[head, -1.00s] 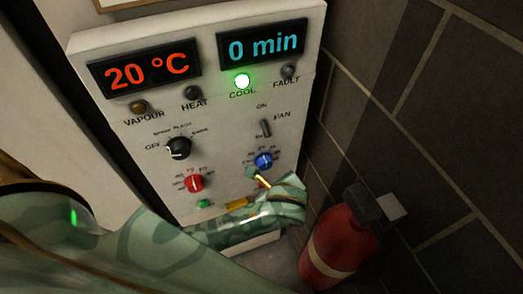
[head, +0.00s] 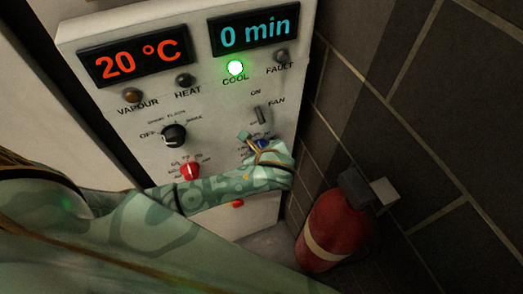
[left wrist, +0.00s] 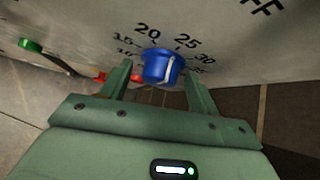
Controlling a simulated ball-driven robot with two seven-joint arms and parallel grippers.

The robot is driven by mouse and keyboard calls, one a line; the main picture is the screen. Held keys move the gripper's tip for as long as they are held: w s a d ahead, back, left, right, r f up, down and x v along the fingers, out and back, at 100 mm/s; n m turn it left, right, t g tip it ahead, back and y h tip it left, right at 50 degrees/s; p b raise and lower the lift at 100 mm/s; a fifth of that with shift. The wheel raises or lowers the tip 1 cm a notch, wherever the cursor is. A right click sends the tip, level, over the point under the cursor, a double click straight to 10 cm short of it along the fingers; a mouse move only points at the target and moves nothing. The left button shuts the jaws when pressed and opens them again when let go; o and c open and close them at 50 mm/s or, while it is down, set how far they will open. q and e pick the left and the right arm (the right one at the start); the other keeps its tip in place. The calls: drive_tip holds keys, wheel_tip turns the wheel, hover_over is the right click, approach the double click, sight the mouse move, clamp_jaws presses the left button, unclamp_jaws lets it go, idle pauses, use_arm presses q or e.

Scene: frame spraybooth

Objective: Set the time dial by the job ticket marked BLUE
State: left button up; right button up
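The time dial is a blue knob (head: 262,144) low on the right of the pale control panel, mostly hidden by my left gripper in the head view. In the left wrist view the knob (left wrist: 157,67) has a white pointer line and numbers such as 15, 20, 25 and 30 around it. My left gripper (left wrist: 160,80) is open, its fingers on either side of the knob with gaps showing. It also shows in the head view (head: 255,142). The time display (head: 254,33) reads 0 min. No job ticket is in view. My right gripper is not in view.
The panel also has a temperature display (head: 130,61) reading 20 °C, a lit green COOL lamp (head: 235,67), a black selector (head: 174,135), a red dial (head: 190,170) and a FAN switch (head: 260,115). A red extinguisher (head: 333,230) stands by the dark wall at right.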

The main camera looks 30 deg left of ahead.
use_arm(q)
drive_tip(key=c, duration=0.8)
